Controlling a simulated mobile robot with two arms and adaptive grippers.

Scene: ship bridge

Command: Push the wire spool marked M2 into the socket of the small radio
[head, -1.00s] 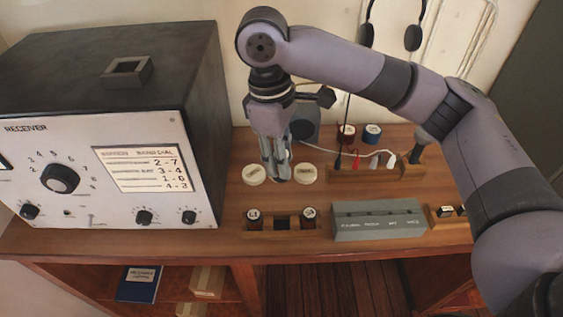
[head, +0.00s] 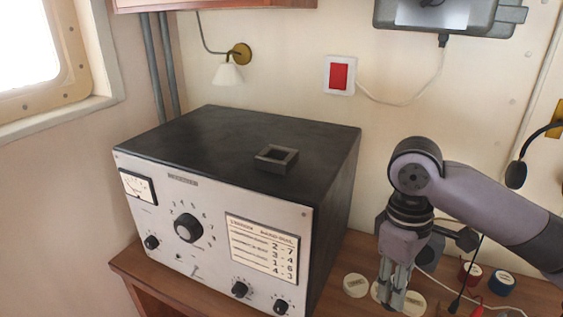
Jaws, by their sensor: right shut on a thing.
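My right gripper (head: 392,300) points straight down over the desk at the lower right of the head view, in front of two pale discs. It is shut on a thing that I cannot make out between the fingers. A large receiver (head: 333,215) with a black case and a white front stands to its left, with a dark square open frame (head: 276,158) on its top. I cannot pick out a spool marked M2 or tell which thing is the small radio. My left gripper is not in view.
Pale discs (head: 356,286) lie on the desk (head: 345,262) beside the gripper. A red spool (head: 470,275) and a blue spool (head: 501,283) stand at the right, near cable leads. A lamp (head: 228,73) and a red wall switch (head: 339,75) are on the wall.

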